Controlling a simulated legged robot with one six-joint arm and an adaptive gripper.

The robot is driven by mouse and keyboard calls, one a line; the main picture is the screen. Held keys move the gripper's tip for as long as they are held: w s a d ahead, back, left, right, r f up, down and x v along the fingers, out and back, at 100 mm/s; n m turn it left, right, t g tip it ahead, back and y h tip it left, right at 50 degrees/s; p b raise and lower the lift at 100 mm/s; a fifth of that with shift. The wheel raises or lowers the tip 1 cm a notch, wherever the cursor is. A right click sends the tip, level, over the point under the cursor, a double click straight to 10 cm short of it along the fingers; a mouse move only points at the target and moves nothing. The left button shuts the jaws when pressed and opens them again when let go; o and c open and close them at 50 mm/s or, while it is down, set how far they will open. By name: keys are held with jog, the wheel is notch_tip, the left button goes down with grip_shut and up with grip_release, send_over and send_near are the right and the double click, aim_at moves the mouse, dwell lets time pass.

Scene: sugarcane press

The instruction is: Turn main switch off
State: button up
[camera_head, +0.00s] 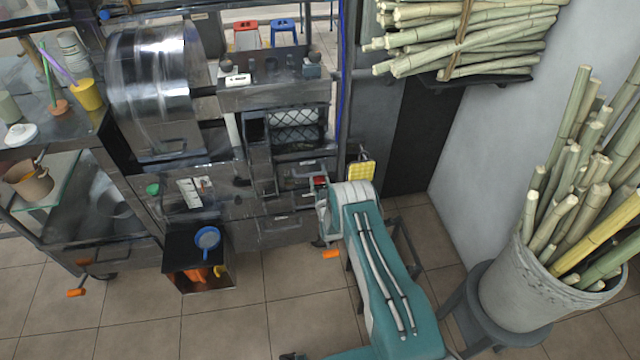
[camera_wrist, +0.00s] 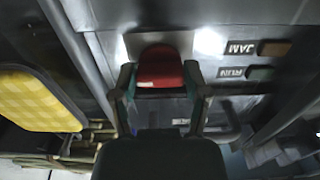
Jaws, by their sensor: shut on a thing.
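The main switch shows as a red knob (camera_wrist: 160,68) on a light plate in the wrist view. My gripper (camera_wrist: 160,80) has one finger on each side of the red knob and is shut on it. In the head view a small red spot of the switch (camera_head: 320,181) shows at the right side of the metal press (camera_head: 285,205), beside the end of my teal and white arm. My arm hides most of the gripper there.
In the wrist view, two labelled buttons (camera_wrist: 262,48) sit right of the knob, their text upside down. A yellow checked pad (camera_wrist: 38,100) is close on the left. In the head view, a bucket of canes (camera_head: 545,285) stands at right. Tiled floor (camera_head: 290,320) is open in front.

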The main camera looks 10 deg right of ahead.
jog(key=shift+w+n, duration=0.1)
jog(key=shift+n, duration=0.2)
jog(key=n, duration=0.3)
jog(key=shift+r+n, duration=0.1)
jog(key=shift+n, duration=0.3)
jog(key=n, duration=0.9)
jog(key=shift+a+n, duration=0.1)
jog(key=shift+n, duration=2.2)
jog(key=shift+a+f, duration=0.1)
jog(key=shift+f, duration=0.1)
jog(key=o, duration=1.2)
jog(key=shift+f, duration=0.1)
jog(key=shift+c, duration=0.2)
